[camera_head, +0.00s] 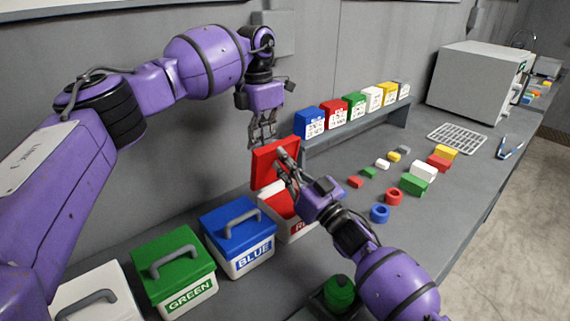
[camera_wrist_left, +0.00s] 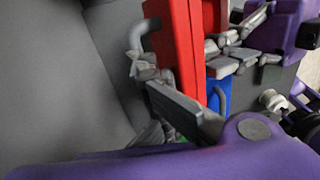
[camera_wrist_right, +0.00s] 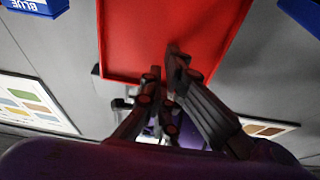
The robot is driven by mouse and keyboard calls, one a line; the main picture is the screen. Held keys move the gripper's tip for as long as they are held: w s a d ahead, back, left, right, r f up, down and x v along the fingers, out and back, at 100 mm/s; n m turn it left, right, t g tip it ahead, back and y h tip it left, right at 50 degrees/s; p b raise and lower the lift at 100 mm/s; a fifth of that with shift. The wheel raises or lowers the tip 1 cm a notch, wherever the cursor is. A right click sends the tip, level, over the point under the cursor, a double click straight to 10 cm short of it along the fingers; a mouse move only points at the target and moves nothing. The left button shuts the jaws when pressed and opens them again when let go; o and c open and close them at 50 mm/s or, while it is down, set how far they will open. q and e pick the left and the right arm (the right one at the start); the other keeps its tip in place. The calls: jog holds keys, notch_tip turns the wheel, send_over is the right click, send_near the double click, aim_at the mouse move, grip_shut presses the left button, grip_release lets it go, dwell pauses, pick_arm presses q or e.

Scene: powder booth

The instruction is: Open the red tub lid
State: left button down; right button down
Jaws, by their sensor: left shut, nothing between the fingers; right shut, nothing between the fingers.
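The red tub (camera_head: 299,229) has a white body and a red inside. Its red lid (camera_head: 264,166) stands raised, close to upright, at the tub's back side. In the left wrist view the lid (camera_wrist_left: 182,45) shows edge-on, with its grey handle (camera_wrist_left: 137,38) on the left face. My right gripper (camera_head: 284,162) is shut and empty, over the tub at the lid's inner face; I cannot tell if they touch. The right wrist view shows that face (camera_wrist_right: 135,35) beyond the fingers. My left gripper (camera_head: 263,142) is shut and empty, just behind and above the lid, on its handle side.
A blue tub (camera_head: 240,240), a green tub (camera_head: 175,270) and a white tub stand closed in a row to the left. Loose coloured blocks and rings (camera_head: 380,213) lie to the right. Small labelled boxes line a shelf (camera_head: 345,132) along the wall behind.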

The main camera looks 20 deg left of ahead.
pick_arm(q)
jog(key=shift+d+f, duration=0.1)
jog(key=shift+f, duration=0.45)
jog(key=c, duration=1.8)
grip_release()
jog(key=shift+w+r, duration=0.1)
jog(key=shift+c, duration=0.2)
jog(key=shift+r, duration=0.3)
notch_tip(320, 180, up, 8)
jog(key=shift+w+a, duration=0.2)
jog(key=shift+a, duration=0.05)
